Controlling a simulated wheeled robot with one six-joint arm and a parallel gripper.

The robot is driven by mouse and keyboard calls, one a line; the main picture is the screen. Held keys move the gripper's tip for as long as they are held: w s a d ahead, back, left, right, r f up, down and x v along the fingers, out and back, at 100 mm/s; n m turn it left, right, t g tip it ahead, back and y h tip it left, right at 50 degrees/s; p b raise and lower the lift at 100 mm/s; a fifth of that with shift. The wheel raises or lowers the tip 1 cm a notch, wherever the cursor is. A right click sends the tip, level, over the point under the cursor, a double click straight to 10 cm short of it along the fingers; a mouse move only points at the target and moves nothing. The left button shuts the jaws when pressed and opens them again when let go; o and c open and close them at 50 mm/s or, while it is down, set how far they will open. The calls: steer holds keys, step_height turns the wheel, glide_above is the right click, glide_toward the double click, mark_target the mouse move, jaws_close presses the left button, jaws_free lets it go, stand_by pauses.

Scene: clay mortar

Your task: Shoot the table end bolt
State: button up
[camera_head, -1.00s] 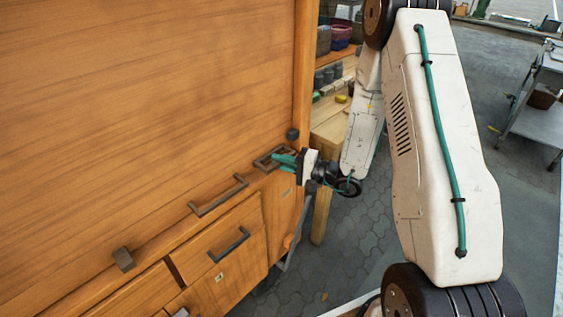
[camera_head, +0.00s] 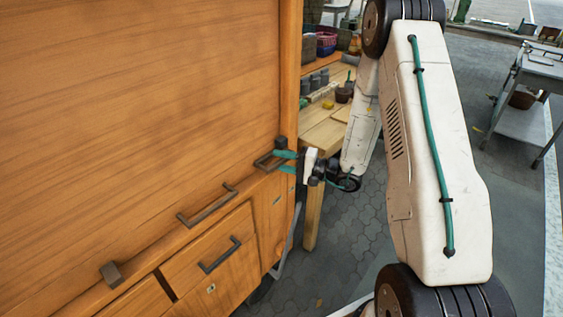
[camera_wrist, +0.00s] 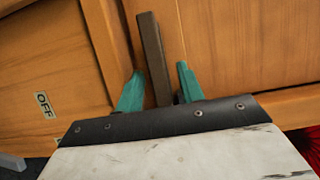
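A large upright wooden panel (camera_head: 140,90) stands above a wooden front with drawers. A dark metal handle-like bar (camera_head: 264,164) is at the panel's right lower end, with a small dark block (camera_head: 281,142) just above it. My gripper (camera_head: 284,162) is at this bar, its two green fingers spread one above the other. In the wrist view, a dark square bar (camera_wrist: 152,50) stands between the green fingers of my gripper (camera_wrist: 160,72), with a narrow gap visible beside it. I cannot tell whether either finger touches it.
A second dark handle (camera_head: 207,205) and a drawer handle (camera_head: 220,254) lie to the left, with another dark block (camera_head: 112,274). A wooden workbench (camera_head: 325,135) stands behind; a grey metal table (camera_head: 535,75) is far right.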

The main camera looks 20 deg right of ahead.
steer(key=shift+a, duration=0.1)
steer(key=v, duration=0.8)
stand_by(0.4)
